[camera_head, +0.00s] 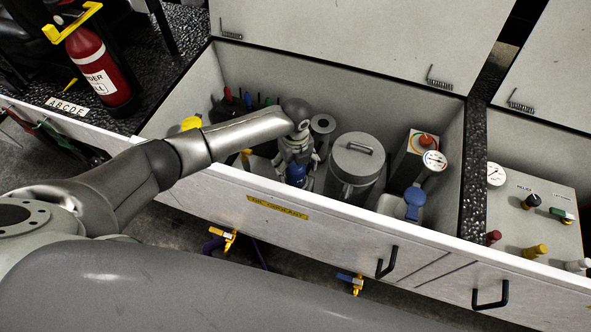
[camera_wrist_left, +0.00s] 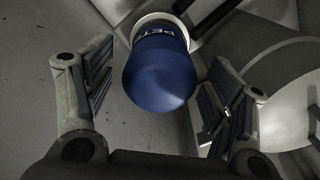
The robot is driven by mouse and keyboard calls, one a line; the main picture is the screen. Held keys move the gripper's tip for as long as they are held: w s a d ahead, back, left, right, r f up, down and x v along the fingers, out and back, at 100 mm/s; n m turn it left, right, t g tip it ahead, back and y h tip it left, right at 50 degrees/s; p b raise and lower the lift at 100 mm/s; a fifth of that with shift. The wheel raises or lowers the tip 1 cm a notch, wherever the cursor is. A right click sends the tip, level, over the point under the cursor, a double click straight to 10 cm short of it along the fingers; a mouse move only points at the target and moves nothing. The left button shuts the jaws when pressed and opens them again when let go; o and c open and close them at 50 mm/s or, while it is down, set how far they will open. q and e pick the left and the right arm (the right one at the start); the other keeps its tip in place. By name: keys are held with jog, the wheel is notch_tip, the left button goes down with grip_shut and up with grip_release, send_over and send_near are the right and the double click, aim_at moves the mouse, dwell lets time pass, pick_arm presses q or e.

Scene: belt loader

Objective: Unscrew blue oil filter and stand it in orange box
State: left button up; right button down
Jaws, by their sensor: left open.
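The blue oil filter (camera_head: 297,174) is inside the open compartment, below my left gripper (camera_head: 296,158). In the left wrist view the blue filter (camera_wrist_left: 160,78) has white lettering and its far end meets a pale round mount. My left gripper is open, with one finger on each side of the filter in that view. Gaps show between the fingers and the filter, so it is not gripped. My right gripper is not in view. I cannot make out an orange box in either view.
A grey lidded canister (camera_head: 356,160) stands right of the filter. Beyond it are a blue cap (camera_head: 414,198) and a dial gauge (camera_head: 434,160). The compartment's front wall (camera_head: 280,210) is close to the filter. A red extinguisher (camera_head: 95,70) stands at the left.

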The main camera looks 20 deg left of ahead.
pick_arm(q)
jog(key=m+b, duration=0.1)
jog(key=m, duration=0.5)
jog(key=shift+m, duration=0.3)
jog(key=m+b, duration=0.1)
jog(key=m, duration=0.3)
jog(key=shift+f, duration=0.1)
jog(key=shift+m+b, duration=0.3)
jog(key=shift+m, duration=1.2)
jog(key=c, duration=1.3)
jog(key=shift+r+n+p, duration=0.35)
jog(key=shift+n+p, duration=0.6)
jog(key=shift+n, duration=0.15)
jog(key=n+p, duration=0.3)
jog(key=n, duration=0.2)
jog(key=n+p, duration=0.1)
jog(key=n, duration=0.2)
jog(key=shift+f+n, duration=0.2)
jog(key=shift+n, duration=0.5)
